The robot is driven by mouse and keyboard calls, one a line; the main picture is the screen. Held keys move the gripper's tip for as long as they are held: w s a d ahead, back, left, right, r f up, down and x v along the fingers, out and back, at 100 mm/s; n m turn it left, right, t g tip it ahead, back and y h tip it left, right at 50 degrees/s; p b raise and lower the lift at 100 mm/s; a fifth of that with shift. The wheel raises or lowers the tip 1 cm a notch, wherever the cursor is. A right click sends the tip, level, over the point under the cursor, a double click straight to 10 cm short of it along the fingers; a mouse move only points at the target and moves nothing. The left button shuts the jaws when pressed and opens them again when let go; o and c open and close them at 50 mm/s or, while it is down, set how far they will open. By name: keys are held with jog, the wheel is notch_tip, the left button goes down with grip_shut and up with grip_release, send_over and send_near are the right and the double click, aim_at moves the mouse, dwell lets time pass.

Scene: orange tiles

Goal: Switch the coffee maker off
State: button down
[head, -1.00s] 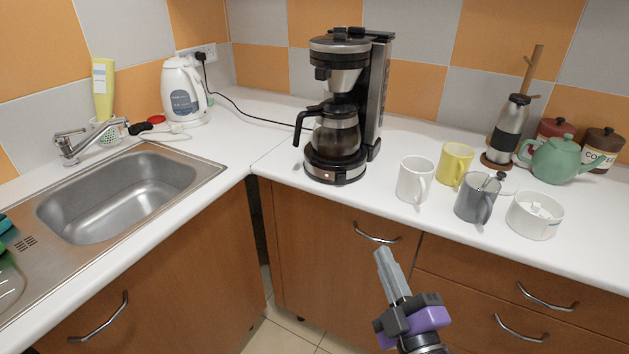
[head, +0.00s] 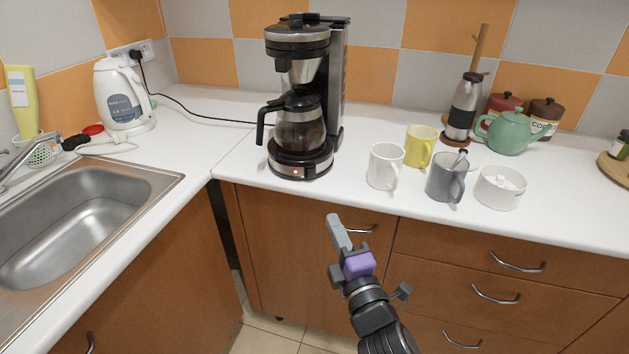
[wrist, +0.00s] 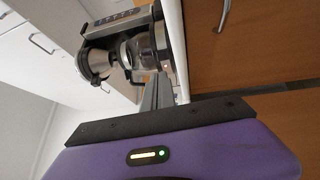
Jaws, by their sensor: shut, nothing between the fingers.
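The coffee maker (head: 305,100) stands upright on the white counter near the corner, black and silver, with a glass carafe (head: 300,124) of dark liquid in it. A small lit reddish switch (head: 297,172) shows on the front of its base. My gripper (head: 336,222) is shut and empty. It is in front of the counter edge, below and a little right of the coffee maker, apart from it. In the wrist view the coffee maker (wrist: 125,45) appears sideways beyond the shut fingers (wrist: 157,90).
A white mug (head: 384,166), yellow mug (head: 420,147), grey mug (head: 445,178) and white bowl (head: 500,188) stand right of the coffee maker. The sink (head: 85,215) and kettle (head: 122,95) are at left. Cabinet handles stick out below the counter (head: 225,160).

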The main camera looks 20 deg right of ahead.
aim_at(311, 172)
jog(key=w+p, duration=0.2)
jog(key=w, duration=0.2)
jog(key=w+r+p, duration=0.1)
jog(key=w+p, duration=0.2)
jog(key=w, duration=0.1)
jog(key=w+p, duration=0.3)
jog(key=w, duration=0.1)
jog(key=shift+w+d+r, duration=0.3)
jog(key=shift+w+r, duration=0.05)
jog(key=shift+w+p, duration=0.35)
jog(key=shift+w, duration=0.25)
